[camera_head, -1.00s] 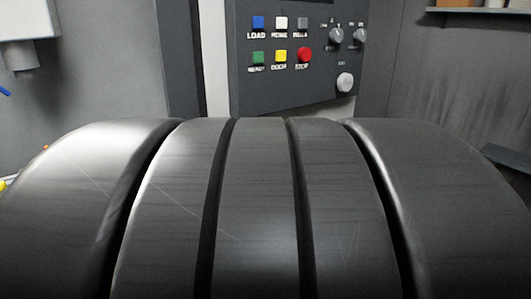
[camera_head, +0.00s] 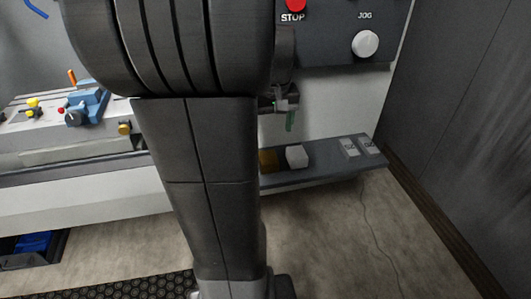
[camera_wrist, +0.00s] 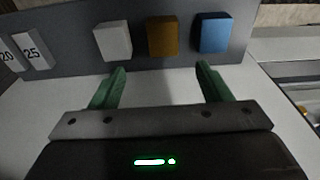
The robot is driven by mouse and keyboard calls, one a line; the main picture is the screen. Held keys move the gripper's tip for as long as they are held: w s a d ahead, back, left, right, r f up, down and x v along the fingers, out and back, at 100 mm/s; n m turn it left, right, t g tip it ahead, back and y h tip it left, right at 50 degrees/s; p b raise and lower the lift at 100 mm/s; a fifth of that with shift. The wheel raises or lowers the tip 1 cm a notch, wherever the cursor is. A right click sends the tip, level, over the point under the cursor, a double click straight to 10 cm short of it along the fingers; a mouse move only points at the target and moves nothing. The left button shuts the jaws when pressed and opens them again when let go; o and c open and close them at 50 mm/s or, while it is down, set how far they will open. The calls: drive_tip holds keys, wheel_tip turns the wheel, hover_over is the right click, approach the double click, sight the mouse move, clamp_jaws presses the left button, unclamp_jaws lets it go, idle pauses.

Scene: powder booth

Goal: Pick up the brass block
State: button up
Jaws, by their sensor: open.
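The brass block (camera_wrist: 162,37) sits on a dark grey shelf between a white block (camera_wrist: 113,41) and a blue block (camera_wrist: 213,33) in the wrist view. In the head view the brass block (camera_head: 268,160) is partly hidden behind my arm, left of the white block (camera_head: 296,156); the blue block is not visible there. My gripper (camera_wrist: 158,77) is open and empty, its two green fingers apart. The fingertips point toward the shelf, with the brass block roughly centred between them and beyond the tips. In the head view my gripper (camera_head: 290,120) is above the shelf, partly hidden.
The shelf (camera_head: 325,171) juts from a white cabinet, with two number plates (camera_head: 357,147) at its right end. A machine bed with a blue vise (camera_head: 88,105) is at left. A thin cable lies on the floor at right. A grey wall closes the right side.

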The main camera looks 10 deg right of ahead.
drive_tip(key=f, duration=0.6)
drive_tip(key=shift+w+f, duration=0.4)
drive_tip(key=shift+w+a+f, duration=0.1)
drive_tip(key=shift+a+f, duration=0.05)
drive_tip(key=shift+f, duration=1.2)
drive_tip(key=shift+w+a+f, duration=0.1)
drive_tip(key=shift+a+f, duration=0.05)
drive_tip(key=shift+f, duration=1.15)
drive_tip(key=shift+c, duration=0.4)
drive_tip(key=c, duration=1.2)
drive_tip(key=shift+r, duration=0.1)
wheel_tip(320, 180, up, 10)
drive_tip(key=shift+f, duration=0.1)
